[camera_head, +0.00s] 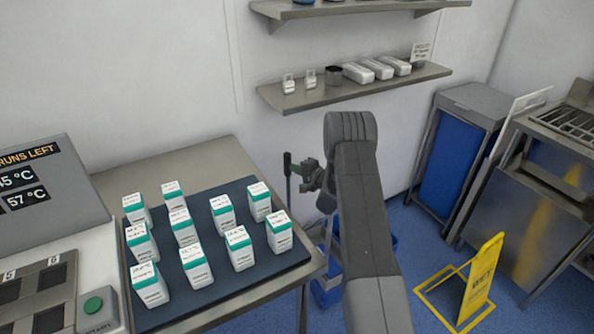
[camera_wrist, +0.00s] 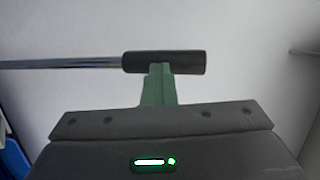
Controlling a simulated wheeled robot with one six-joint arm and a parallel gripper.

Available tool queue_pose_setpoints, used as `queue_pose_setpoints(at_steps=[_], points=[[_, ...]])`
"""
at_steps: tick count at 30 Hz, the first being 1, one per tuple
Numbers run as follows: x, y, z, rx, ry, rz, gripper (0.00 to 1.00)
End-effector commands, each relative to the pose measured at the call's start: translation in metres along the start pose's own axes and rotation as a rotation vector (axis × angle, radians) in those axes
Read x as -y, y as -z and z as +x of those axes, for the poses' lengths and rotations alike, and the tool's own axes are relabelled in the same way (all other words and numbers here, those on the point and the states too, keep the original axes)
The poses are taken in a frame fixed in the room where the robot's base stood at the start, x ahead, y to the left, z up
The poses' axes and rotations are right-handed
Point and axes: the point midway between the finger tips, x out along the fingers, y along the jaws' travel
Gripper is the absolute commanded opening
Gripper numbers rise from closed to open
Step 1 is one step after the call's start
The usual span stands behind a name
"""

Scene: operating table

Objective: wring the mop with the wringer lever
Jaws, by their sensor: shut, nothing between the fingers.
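The wringer lever shows in the wrist view as a metal rod (camera_wrist: 60,64) with a black grip (camera_wrist: 190,62). In the head view its dark grip (camera_head: 287,163) stands upright just left of my gripper (camera_head: 303,172). My gripper also shows in the wrist view (camera_wrist: 158,72), its green fingers shut with nothing between them. The fingertips overlap the lower edge of the black grip in that view; I cannot tell if they touch it. The blue mop bucket (camera_head: 325,290) is on the floor, partly hidden behind my arm and the table. The mop cannot be made out.
A steel table (camera_head: 190,160) with a dark mat (camera_head: 290,262) and several white-and-green boxes stands at left. A yellow floor sign (camera_head: 482,278) stands on the blue floor at right, before steel carts (camera_head: 520,205). A wall shelf (camera_head: 350,88) is above.

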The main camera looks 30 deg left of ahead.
Motion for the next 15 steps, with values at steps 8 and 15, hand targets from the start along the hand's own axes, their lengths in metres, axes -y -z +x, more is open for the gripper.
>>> queue_pose_setpoints(at_steps=[8,15], points=[[0.057,0.000,-0.007,0.003,0.030,-0.014,0.00],[0.092,-0.002,-0.019,0.002,0.021,-0.010,0.00]])
